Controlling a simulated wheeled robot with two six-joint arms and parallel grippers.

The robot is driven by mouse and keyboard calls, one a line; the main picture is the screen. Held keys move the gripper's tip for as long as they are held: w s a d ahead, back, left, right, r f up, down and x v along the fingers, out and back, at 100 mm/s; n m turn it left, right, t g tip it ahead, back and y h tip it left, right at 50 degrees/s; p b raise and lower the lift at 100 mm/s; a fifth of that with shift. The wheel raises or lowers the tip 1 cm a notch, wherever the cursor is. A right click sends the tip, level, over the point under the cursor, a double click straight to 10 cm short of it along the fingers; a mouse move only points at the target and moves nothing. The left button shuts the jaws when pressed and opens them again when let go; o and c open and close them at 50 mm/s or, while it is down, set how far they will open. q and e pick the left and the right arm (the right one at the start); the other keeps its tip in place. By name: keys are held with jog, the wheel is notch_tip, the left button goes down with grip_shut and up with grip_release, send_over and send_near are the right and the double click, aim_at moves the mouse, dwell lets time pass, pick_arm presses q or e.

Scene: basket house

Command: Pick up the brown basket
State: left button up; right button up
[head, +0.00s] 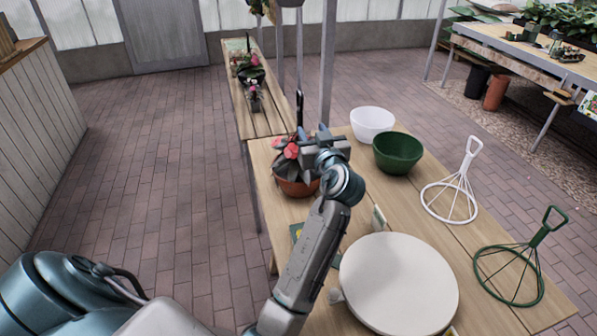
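A reddish-brown, bowl-shaped basket (296,187) stands on the wooden table near its left edge in the head view. Pink-red flowers and dark leaves fill it. A thin dark upright piece rises behind it; I cannot tell whether it belongs to the basket. My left gripper (325,139) is over the right side of the basket and covers part of it. Its fingers point away from the camera, so I cannot tell whether they are open, shut or touching the basket. My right gripper is not in view.
A white bowl (372,123) and a green bowl (398,152) stand right of the basket. A white wire stand (450,200), a green wire stand (510,272) and a round white disc (398,283) lie farther right and nearer. A narrow table (263,124) with plants stands behind.

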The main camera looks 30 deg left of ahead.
aim_at(301, 120)
pick_arm(q)
jog(key=x, duration=0.3)
jog(key=f+p+x, duration=0.1)
jog(key=x, duration=0.5)
jog(key=shift+s+a+f, duration=0.15)
jog(key=shift+a+f, duration=0.05)
jog(key=shift+a, duration=0.3)
jog(key=shift+d+r, duration=0.1)
grip_shut()
dwell(0.7)
jog(key=shift+r, duration=0.1)
